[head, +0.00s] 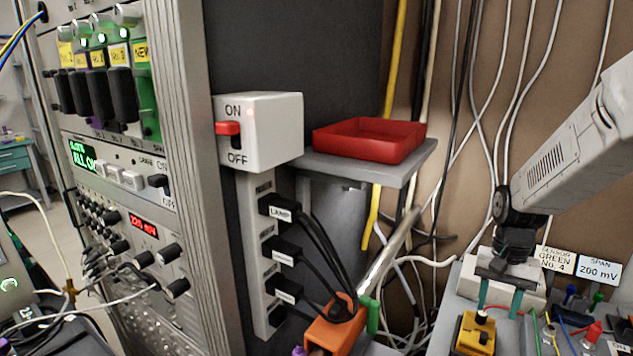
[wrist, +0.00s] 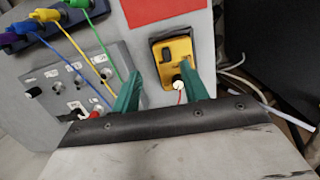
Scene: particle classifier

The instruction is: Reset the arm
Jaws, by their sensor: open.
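My gripper (head: 500,299) hangs at the lower right of the head view, pointing down, with its two green fingers apart. In the wrist view the green fingers of my gripper (wrist: 157,80) are spread, with nothing held between them.
A white ON/OFF switch box (head: 275,130) is on the rack's side. A red tray (head: 368,141) sits on a grey shelf. An orange block (head: 336,325) with black cables is at bottom centre. A grey panel with coloured plugs (wrist: 75,90) is beside the yellow box. Cables hang behind my arm.

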